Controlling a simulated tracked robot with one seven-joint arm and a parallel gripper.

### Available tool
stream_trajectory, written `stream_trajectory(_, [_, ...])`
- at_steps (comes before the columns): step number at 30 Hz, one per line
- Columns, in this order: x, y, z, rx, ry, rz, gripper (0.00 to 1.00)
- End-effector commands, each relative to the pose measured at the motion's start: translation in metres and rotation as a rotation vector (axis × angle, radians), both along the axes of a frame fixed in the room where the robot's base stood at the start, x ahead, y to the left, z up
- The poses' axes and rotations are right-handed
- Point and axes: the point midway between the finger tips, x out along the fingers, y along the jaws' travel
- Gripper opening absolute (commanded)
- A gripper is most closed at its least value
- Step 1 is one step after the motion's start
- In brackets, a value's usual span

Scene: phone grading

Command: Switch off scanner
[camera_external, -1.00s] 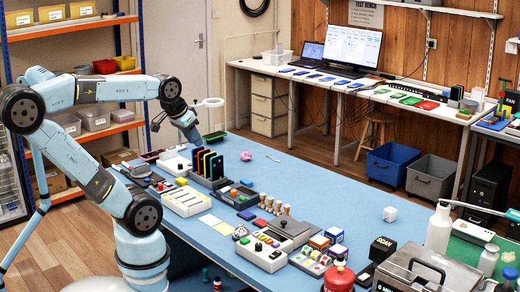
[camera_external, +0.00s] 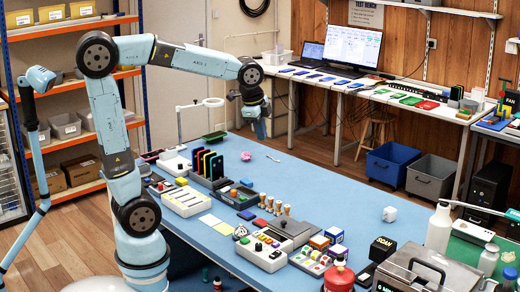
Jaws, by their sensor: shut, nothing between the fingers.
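A black box labelled SCAN (camera_external: 382,248) stands at the table's front right, beside a grey metal case. I cannot make out its switch state at this size. My gripper (camera_external: 261,136) hangs pointing down above the back of the blue table, far to the upper left of the SCAN box. It is shut and empty, and its fingertips are small in this view.
The blue table (camera_external: 300,178) carries several control boxes, coloured blocks and stamps. A red canister (camera_external: 339,277), a grey metal case (camera_external: 415,270) and a white bottle (camera_external: 438,228) crowd the right front.

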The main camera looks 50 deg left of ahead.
Motion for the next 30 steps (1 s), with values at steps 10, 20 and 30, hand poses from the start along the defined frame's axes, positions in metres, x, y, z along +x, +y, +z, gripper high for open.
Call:
stream_trajectory(10, [0.044, -0.082, -0.022, 0.094, 0.077, -0.419, 0.0])
stream_trajectory(20, [0.071, -0.166, -0.054, 0.153, 0.142, -0.817, 0.0])
stream_trajectory(30, [0.083, -0.255, -0.099, 0.179, 0.2, -1.225, 0.0])
